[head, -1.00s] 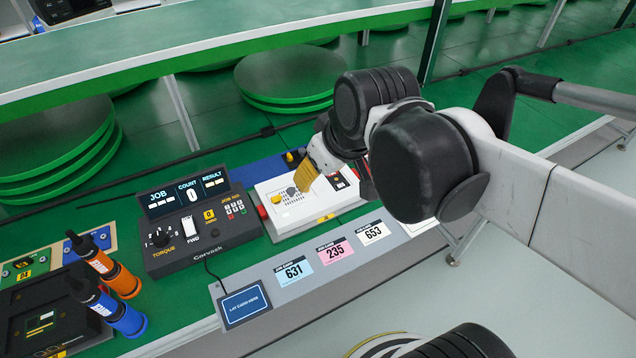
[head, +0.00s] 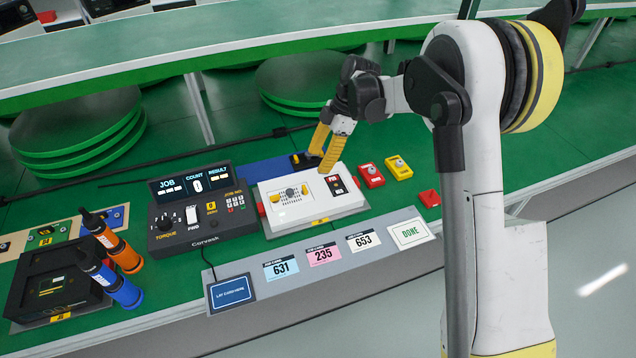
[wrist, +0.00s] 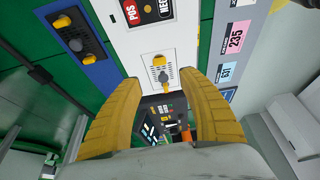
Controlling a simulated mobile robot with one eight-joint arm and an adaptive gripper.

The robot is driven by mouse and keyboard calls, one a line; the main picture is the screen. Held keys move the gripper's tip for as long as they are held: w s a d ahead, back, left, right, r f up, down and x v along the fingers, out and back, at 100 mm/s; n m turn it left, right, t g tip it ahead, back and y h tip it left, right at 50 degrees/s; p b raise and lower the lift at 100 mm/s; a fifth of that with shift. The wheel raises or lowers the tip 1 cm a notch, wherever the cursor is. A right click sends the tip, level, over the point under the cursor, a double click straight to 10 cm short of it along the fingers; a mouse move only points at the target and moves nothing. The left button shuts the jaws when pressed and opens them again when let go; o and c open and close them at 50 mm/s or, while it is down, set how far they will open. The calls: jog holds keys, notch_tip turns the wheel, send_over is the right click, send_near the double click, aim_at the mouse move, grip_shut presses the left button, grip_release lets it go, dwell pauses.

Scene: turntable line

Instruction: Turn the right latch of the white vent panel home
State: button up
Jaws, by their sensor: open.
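The white vent panel (head: 325,205) lies on the green bench in the head view, with a dotted grille and a grey knob at its middle. Its right latch (head: 305,189) is a small yellow piece right of the knob; its exact angle is too small to tell. It also shows in the wrist view (wrist: 159,60), above the grey knob. The left latch (head: 275,199) is yellow too. My gripper (head: 320,162) is open and empty, above the panel's back edge. In the wrist view its yellow fingers (wrist: 163,82) stand either side of the grille, apart from the latches.
A torque controller (head: 200,215) stands left of the panel. Red (head: 371,176) and yellow (head: 398,168) blocks lie right. Numbered cards and a DONE card (head: 410,233) lie in front.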

aim_at(306, 187)
jog(key=b+x, duration=0.4)
jog(key=x, duration=0.7)
jog(key=shift+a, duration=0.1)
grip_shut()
